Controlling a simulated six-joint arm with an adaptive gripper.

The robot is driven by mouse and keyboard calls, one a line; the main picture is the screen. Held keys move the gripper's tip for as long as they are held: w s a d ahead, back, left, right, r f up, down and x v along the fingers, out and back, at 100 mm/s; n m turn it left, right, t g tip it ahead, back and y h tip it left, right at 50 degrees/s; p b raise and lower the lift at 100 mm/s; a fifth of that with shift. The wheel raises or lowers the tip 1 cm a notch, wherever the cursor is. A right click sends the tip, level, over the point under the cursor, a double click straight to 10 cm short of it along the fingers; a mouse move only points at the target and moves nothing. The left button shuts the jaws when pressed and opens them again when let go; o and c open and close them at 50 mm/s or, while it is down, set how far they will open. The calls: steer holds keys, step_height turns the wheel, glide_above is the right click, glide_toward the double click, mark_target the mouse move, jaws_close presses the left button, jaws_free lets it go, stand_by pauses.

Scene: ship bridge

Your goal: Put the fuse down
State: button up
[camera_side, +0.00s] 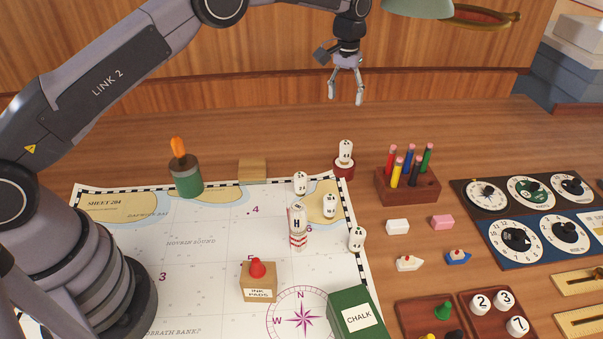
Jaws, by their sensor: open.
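My gripper (346,102) hangs in the air at the upper middle, fingers apart and pointing down, with nothing between them. Several small white cylinders with dark marks could be fuses; I cannot tell which one the task means. One white cylinder (345,151) stands upright on a dark red round base (344,171), below my gripper and clear of it. Others stand on the chart's right part: a white cylinder (300,184), another (330,206) and another (357,240). A white piece marked H (297,219) sits on a red-striped post (298,241).
A pencil block (408,187) stands right of the red base. A green pot with an orange-tipped stick (186,177) stands left. An ink pads box (258,285) and chalk box (357,315) are in front. Dial panels (530,220) lie right. Bare wood lies behind the chart.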

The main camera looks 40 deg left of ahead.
steer(key=s+a+r+t, duration=0.15)
steer(key=s+r, duration=0.25)
steer(key=r, duration=0.4)
steer(key=s+a+r, duration=0.3)
steer(key=s+r, duration=0.1)
steer(key=r, duration=0.4)
steer(key=s+a+r+m+t, duration=0.1)
steer(key=s+a+r, duration=0.1)
steer(key=s+r, duration=0.35)
steer(key=s+a+r+t, duration=0.1)
steer(key=s+a+r, duration=0.1)
steer(key=s, duration=0.6)
steer(key=s+a+f+t, duration=0.1)
steer(key=s+f, duration=0.1)
steer(key=s, duration=0.9)
steer(key=s+a+f+m, duration=0.1)
steer(key=s+f, duration=0.1)
steer(key=s, duration=1)
steer(key=shift+s+a+f+t, duration=0.15)
steer(key=shift+s+a+t, duration=0.15)
steer(key=shift+a+t, duration=0.1)
steer(key=shift+o, duration=0.4)
